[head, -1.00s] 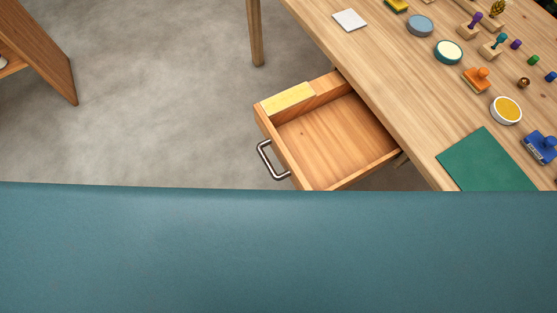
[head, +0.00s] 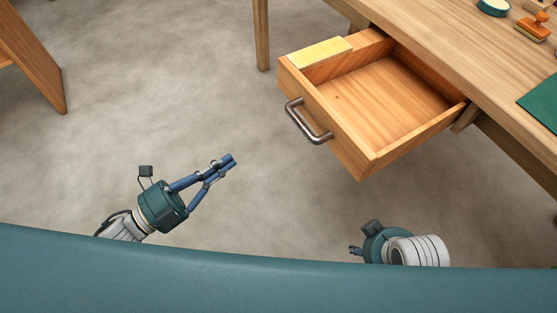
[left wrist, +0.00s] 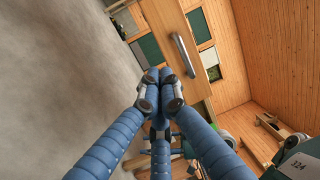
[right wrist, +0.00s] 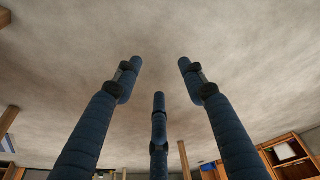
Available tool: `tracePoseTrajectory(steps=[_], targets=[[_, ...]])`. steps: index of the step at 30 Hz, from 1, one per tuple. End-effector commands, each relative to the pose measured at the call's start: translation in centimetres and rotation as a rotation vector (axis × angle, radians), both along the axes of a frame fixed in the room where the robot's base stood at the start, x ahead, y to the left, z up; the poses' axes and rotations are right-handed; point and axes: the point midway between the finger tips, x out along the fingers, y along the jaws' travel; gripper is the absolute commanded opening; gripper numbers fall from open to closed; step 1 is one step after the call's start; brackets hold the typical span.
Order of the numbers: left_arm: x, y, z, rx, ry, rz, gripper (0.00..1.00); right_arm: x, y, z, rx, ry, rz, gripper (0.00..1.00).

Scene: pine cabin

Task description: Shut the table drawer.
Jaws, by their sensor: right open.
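The table drawer (head: 362,161) hangs pulled out from under the wooden table (head: 440,25). Its metal bar handle (head: 308,121) faces my side, and it also shows in the left wrist view (left wrist: 183,55). My left gripper (head: 230,161) is in front of the drawer, left of and below the handle in the head view, apart from it. Its blue fingertips are together with nothing visible between them. My right gripper (right wrist: 160,75) has its fingers spread and empty, pointing over bare floor. In the head view it is mostly hidden behind its own wrist, below the drawer.
A yellow piece (head: 321,52) lies along the drawer's left side; the rest of the drawer looks empty. Stamps (head: 533,33) and a green mat (head: 541,103) are on the table. A wooden piece of furniture (head: 32,60) stands far left. The floor before the drawer is clear.

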Motion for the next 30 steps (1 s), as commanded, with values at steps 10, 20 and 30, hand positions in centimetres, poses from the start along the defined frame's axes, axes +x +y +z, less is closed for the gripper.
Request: tracePoseTrajectory(steps=[10, 20, 30], targets=[[-1.7, -3.6, 2.9, 0.011, -0.128, -0.104, 0.0, -0.8, -0.2, 1.8, 0.0, -0.014, -0.001, 0.41], [2.3, -9.0, 4.3, 0.009, -0.129, -0.102, 0.0, -0.7, -0.2, 1.4, 0.0, -0.014, -0.001, 0.41], [5.2, -13.0, 5.0, 0.01, -0.122, -0.1, 0.0, -0.8, -0.2, 1.2, 0.0, -0.014, -0.001, 0.41]])
